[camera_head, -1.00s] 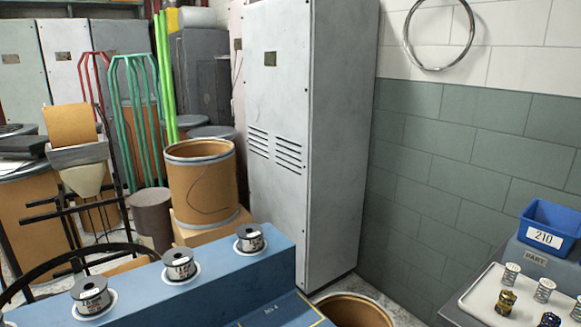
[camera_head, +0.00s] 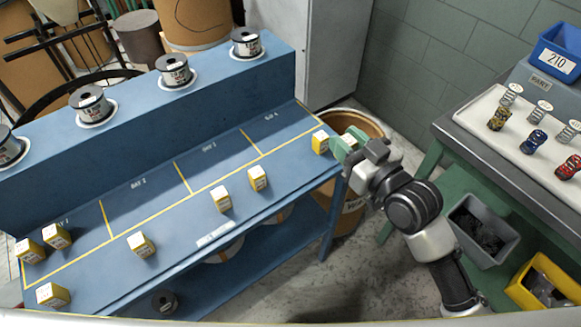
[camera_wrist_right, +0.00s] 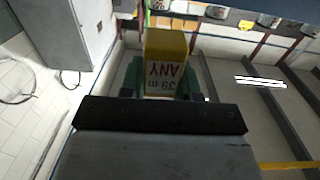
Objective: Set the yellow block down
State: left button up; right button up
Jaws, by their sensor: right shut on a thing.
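My right gripper (camera_head: 338,145) comes in from the right and is shut on a yellow block (camera_head: 320,142). The block is at the right end of the blue bench (camera_head: 160,215), by the bay marked 4. I cannot tell whether it touches the bench top. In the right wrist view the yellow block (camera_wrist_right: 165,65) sits between the green fingers, with a white label reading "39 m ANY". My left gripper is not in view.
Several other yellow blocks, such as one by bay 3 (camera_head: 258,178), stand along the bench front. Yellow lines divide the bays. Wire spools (camera_head: 173,70) stand on the raised back ledge. A brown drum (camera_head: 352,205) is beyond the bench's right end.

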jog(key=shift+w+a+y, duration=0.15)
jog(key=shift+w+y, duration=0.05)
jog(key=shift+y, duration=0.1)
jog(key=w+a+f, duration=0.2)
jog(key=a, duration=0.1)
jog(key=w+a+f, duration=0.1)
jog(key=a+f, duration=0.1)
jog(key=a, duration=0.1)
jog(key=w+a+f, duration=0.2)
jog(key=a+f, duration=0.1)
jog(key=a, duration=0.1)
jog(key=shift+w+a, duration=0.1)
jog(key=shift+w, duration=0.2)
jog(key=shift+f, duration=1.75)
jog(key=shift+f+b, duration=0.2)
jog(key=shift+b, duration=0.1)
jog(key=o, duration=0.9)
